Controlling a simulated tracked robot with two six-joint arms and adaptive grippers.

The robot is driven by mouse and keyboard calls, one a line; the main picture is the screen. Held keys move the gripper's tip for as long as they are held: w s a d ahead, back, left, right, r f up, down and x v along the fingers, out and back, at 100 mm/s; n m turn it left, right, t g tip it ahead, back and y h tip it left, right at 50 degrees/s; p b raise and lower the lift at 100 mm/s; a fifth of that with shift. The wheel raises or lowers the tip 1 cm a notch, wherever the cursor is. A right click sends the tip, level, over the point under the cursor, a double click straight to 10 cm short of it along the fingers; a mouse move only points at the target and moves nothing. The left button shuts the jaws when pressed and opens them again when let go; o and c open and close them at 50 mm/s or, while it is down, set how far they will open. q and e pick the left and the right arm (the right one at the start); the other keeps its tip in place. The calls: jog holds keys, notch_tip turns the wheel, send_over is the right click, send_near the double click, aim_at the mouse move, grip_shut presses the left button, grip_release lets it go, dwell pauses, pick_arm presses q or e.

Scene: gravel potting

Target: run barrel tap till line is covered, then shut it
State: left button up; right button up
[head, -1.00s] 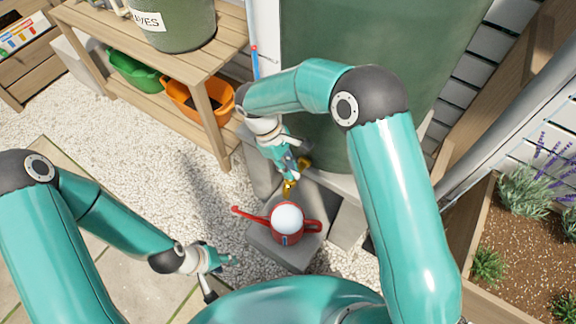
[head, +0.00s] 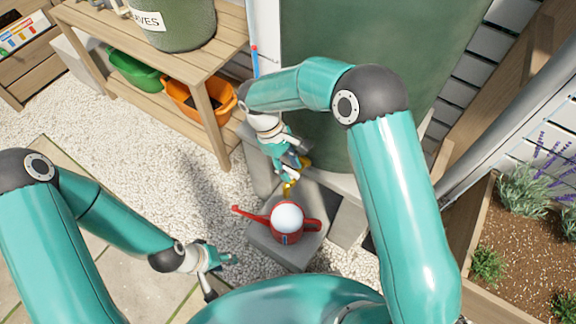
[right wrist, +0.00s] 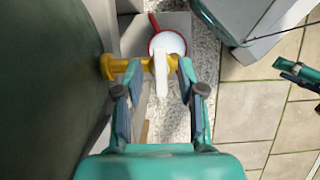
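The green barrel (head: 375,100) stands at the back, with its yellow tap (head: 291,187) low on its side. In the right wrist view the tap (right wrist: 121,66) carries a pale lever (right wrist: 161,76). My right gripper (right wrist: 160,78) is open, its fingers on either side of the lever, with gaps showing. It also shows in the head view (head: 300,163). The red watering can (head: 287,226) stands upright below the tap; its round top looks white, and I cannot make out a water level or line. My left gripper (head: 224,276) is open and empty, left of the can.
The can stands on a grey block (head: 265,243). A wooden shelf (head: 215,70) at the left holds a green tub (head: 135,72) and an orange tub (head: 195,101). A planting bed (head: 525,260) lies at the right. Gravel (head: 150,150) left of the can is clear.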

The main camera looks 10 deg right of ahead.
jog(key=v, duration=1.2)
jog(key=shift+f, duration=0.1)
dwell(0.5)
